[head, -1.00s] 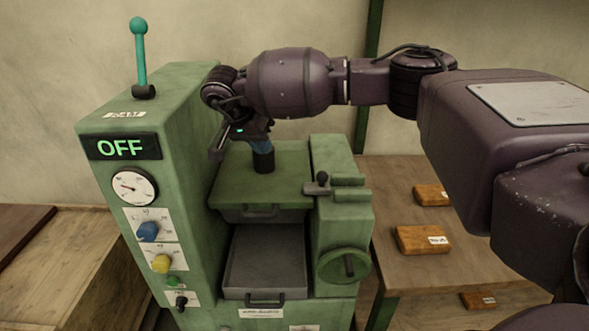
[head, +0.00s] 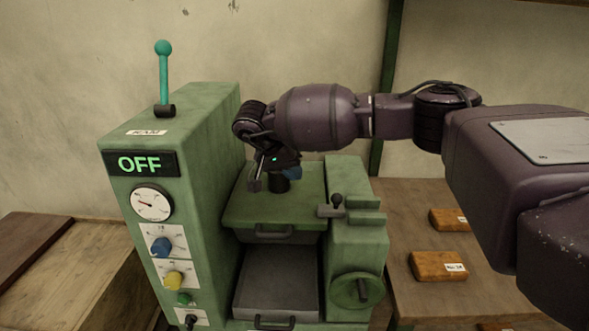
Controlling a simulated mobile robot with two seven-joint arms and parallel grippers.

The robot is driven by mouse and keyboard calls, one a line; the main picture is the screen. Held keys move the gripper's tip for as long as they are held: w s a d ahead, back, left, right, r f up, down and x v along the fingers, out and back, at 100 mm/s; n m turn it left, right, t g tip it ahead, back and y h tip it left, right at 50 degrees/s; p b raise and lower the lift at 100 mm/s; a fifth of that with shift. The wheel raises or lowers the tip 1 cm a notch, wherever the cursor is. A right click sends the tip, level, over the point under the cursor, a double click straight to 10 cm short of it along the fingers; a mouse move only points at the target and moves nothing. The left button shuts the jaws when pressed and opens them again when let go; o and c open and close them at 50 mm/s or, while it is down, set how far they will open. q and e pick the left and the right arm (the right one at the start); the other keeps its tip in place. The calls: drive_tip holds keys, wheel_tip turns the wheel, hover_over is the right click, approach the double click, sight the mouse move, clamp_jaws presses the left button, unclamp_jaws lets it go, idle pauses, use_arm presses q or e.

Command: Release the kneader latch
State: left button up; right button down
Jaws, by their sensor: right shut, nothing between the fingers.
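The green kneading machine (head: 180,110) stands at centre left, its display reading OFF. My left gripper is not in view.
A tall teal lever (head: 163,75) stands on the machine's column. A grey drawer (head: 278,280) is below the lid and a handwheel (head: 357,290) at right. Wooden blocks (head: 438,266) lie on the right table. A wooden crate (head: 70,270) is at left.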

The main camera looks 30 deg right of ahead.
approach(322, 208)
drive_tip(key=shift+w+d+f, duration=1.15)
drive_tip(key=shift+w+d, duration=0.1)
drive_tip(key=shift+s+d+f, duration=0.15)
drive_tip(key=shift+s+d, duration=0.35)
drive_tip(key=shift+d, duration=0.1)
drive_tip(key=shift+s+d+f, duration=0.2)
drive_tip(key=shift+s+d, duration=0.25)
drive_tip(key=shift+d, duration=0.15)
drive_tip(key=shift+s+d+f+p, duration=0.1)
drive_tip(key=shift+s+d+p, duration=0.2)
drive_tip(key=shift+s+p, duration=0.05)
drive_tip(key=shift+f, duration=0.1)
drive_tip(key=shift+d, duration=0.1)
